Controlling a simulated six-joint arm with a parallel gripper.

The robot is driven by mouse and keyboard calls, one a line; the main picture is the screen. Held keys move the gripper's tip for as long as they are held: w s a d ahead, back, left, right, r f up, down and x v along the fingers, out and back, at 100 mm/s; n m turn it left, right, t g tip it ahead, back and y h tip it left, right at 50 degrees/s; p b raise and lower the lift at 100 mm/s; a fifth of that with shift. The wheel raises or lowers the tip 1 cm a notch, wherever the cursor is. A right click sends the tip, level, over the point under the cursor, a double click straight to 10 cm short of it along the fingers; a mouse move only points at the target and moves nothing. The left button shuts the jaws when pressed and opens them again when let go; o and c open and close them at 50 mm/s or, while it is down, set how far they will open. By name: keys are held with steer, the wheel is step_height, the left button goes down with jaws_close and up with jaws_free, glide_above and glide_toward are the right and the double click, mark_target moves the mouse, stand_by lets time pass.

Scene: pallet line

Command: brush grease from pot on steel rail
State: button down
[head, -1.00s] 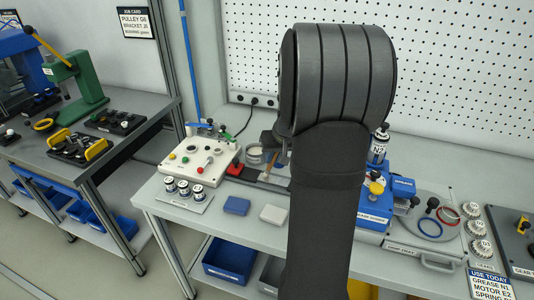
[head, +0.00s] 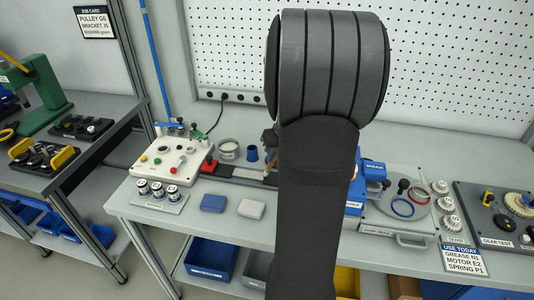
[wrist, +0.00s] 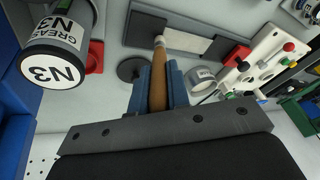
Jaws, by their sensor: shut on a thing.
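My gripper (wrist: 158,95) is shut on the wooden handle of a brush (wrist: 158,78), between its blue fingers. The pale brush tip points away from me, over the dark-based steel rail (wrist: 190,42), at the near end of its light strip. I cannot tell whether it touches. In the head view the rail (head: 250,174) lies on the bench beside a red block, and my arm hides most of the gripper and brush. A round grey pot (wrist: 201,77) stands to the right of the fingers; it also shows in the head view (head: 228,151).
A grease can marked N3 (wrist: 55,62) stands close on the left in the wrist view. A white control box (head: 180,158) is left of the rail. Blue and white blocks (head: 213,203) lie in front. A card (head: 463,260) reads GREASE N1.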

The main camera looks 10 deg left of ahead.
steer(key=shift+a, duration=5.95)
step_height(320, 180, up, 8)
steer(key=shift+a, duration=0.1)
steer(key=shift+f, duration=0.45)
